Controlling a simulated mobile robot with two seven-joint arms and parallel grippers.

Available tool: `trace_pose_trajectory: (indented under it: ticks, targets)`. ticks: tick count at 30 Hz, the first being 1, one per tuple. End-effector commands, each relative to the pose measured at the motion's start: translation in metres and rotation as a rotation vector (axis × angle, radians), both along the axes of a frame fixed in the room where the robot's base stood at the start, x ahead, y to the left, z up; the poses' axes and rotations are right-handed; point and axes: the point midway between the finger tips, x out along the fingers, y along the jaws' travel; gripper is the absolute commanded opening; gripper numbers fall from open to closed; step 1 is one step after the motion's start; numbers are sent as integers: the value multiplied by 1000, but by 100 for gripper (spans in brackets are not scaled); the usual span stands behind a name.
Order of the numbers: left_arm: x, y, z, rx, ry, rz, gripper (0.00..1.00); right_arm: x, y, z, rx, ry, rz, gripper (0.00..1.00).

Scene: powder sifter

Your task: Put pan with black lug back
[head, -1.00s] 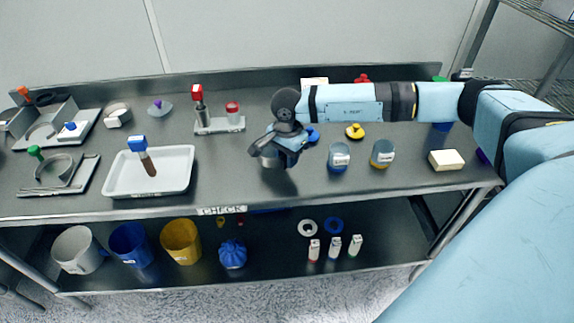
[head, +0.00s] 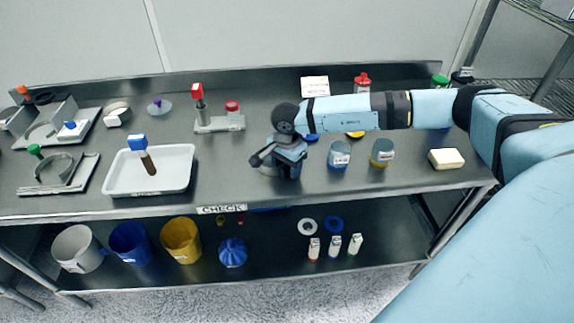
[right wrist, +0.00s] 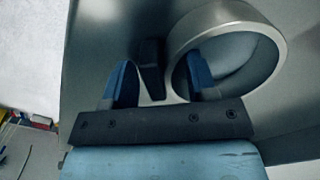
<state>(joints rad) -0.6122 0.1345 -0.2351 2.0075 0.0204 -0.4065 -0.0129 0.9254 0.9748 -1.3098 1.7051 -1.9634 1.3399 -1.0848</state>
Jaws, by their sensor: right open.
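The metal pan is a round, shallow ring with a black lug (right wrist: 151,66) on its side. In the right wrist view the pan (right wrist: 228,25) is at the upper right, on the dark table. My right gripper (right wrist: 160,82) is open, with its two blue fingers on either side of the lug. The right finger overlaps the pan's opening in the picture; I cannot tell whether either finger touches. In the head view my right gripper (head: 278,160) hides most of the pan (head: 266,170) near the table's front edge. My left gripper is not in view.
A white tray (head: 118,184) holding a blue-topped tool stands to the left. Grey fixtures (head: 88,178) stand at the far left. Two jars (head: 339,155) (head: 382,153) stand to the right of my gripper. A lower shelf (head: 190,279) holds cups and small bottles.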

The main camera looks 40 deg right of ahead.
Motion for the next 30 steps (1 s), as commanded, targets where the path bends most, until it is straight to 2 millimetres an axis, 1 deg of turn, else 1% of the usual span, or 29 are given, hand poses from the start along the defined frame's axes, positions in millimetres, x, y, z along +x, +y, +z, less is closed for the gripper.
trace_pose_trajectory:
  ticks: [3, 5, 8, 15, 18, 21, 24, 26, 29, 30]
  targets:
    - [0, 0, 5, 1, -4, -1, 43, 0, 0, 7, 0, -1, 0, 52]
    - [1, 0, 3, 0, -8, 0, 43, 1, 0, 12, 1, -3, 1, 52]
    - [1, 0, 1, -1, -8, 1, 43, 1, 0, 30, 0, -5, 1, 52]
    - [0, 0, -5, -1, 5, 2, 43, 1, 0, 83, 0, -4, 1, 52]
    - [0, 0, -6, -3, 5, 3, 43, 0, 0, 100, 0, -3, 0, 52]
    - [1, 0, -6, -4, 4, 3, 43, 0, 0, 113, 0, -2, 0, 52]
    - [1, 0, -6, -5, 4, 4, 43, -1, 2, 119, 7, 1, 1, 52]
    - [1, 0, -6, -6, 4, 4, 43, -3, 12, 116, 40, 10, -1, 52]
    - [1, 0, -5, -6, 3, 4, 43, -14, 54, 98, 188, 48, -21, 52]
    - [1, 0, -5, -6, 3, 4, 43, -22, 80, 88, 283, 76, -42, 52]
